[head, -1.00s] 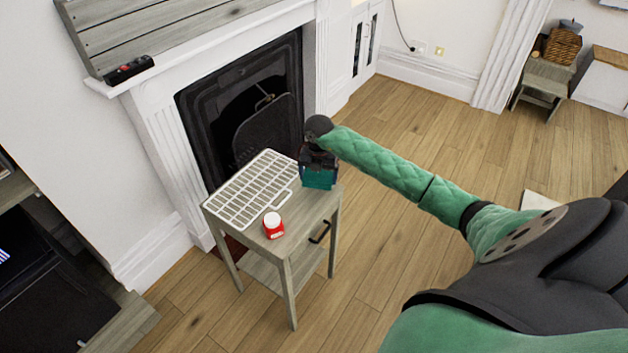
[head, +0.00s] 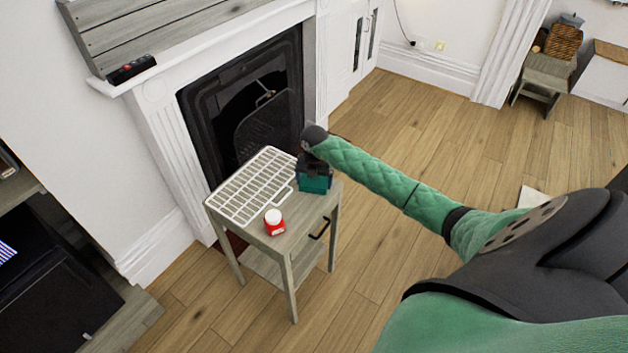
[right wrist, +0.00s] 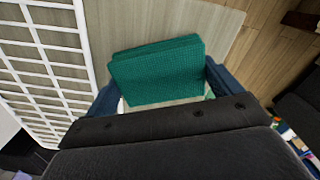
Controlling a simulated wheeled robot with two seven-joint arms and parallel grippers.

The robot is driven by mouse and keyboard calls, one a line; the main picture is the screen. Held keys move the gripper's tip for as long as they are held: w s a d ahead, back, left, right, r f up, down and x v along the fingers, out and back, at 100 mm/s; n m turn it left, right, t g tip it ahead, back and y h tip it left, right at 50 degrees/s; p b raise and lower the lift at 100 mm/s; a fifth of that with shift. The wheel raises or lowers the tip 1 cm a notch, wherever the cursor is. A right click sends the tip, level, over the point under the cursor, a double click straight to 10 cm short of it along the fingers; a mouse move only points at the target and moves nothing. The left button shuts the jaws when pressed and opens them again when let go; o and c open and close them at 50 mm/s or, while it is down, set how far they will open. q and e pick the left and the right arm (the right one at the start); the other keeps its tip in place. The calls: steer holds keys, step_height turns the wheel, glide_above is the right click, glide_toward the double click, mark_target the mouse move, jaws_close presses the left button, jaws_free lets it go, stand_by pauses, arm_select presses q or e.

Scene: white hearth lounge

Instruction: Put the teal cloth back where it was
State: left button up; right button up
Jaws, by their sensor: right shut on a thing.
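The teal cloth (head: 316,184) is a folded block in my right gripper (head: 314,178), over the back right corner of the small grey wooden table (head: 305,222). In the right wrist view the cloth (right wrist: 158,72) sits between the blue fingers of the right gripper (right wrist: 160,88), which is shut on it. The wooden tabletop (right wrist: 215,30) shows beyond the cloth. I cannot tell whether the cloth touches the top. My left gripper is not in view.
A white grid rack (head: 248,186) covers the left of the tabletop, close beside the cloth; a red jar with a white lid (head: 274,223) stands at the front. The fireplace (head: 245,110) is behind the table. A black remote (head: 131,69) lies on the mantel.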

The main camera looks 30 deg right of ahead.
mark_target(314, 181)
steer(key=shift+f, duration=0.15)
steer(key=o, duration=0.7)
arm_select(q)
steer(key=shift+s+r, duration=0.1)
arm_select(e)
steer(key=shift+r, duration=0.2)
steer(key=shift+r, duration=0.25)
arm_select(q)
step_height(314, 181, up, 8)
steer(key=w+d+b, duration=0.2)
steer(key=b, duration=0.1)
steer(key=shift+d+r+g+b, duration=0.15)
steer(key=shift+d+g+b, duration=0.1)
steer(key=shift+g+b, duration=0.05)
arm_select(e)
steer(key=shift+r, duration=5.7)
